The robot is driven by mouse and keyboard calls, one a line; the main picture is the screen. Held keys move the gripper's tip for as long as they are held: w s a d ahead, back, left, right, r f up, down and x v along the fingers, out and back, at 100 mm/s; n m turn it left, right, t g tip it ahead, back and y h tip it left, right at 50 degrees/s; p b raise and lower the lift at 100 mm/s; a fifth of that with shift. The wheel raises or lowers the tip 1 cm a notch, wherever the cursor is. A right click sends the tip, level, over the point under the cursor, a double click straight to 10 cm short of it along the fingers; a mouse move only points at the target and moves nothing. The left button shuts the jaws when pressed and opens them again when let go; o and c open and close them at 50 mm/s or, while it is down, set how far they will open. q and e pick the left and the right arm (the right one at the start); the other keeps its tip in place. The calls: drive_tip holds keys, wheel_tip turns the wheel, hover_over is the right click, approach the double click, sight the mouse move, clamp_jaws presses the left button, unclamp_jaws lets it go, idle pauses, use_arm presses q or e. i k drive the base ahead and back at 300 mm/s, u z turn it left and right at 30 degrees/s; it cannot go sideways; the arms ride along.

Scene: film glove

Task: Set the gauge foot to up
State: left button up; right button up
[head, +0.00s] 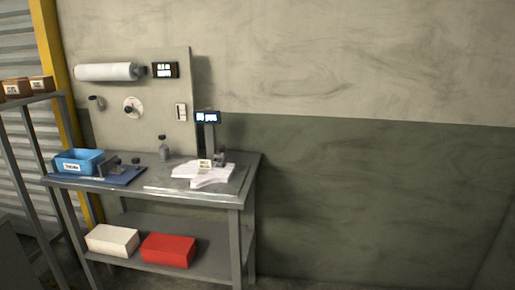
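A thickness gauge (209,139) stands at the back right of the metal workbench, with a grey column and a small lit blue display (207,117) on top. Its lower part, with a grey knob or fitting (219,158), is close above a white glove or film piece (212,177) lying on a flat plate. A small labelled block (204,164) shows at the foot area. I cannot tell whether the foot touches the white piece. Neither of my grippers is in view.
A panel (155,115) behind carries a white roll (108,72). White (112,240) and red boxes (168,250) sit below. The right side is clear.

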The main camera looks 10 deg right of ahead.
sight(223, 156)
drive_tip(key=z, duration=0.55)
drive_tip(key=i, duration=0.7)
drive_tip(key=z, duration=0.15)
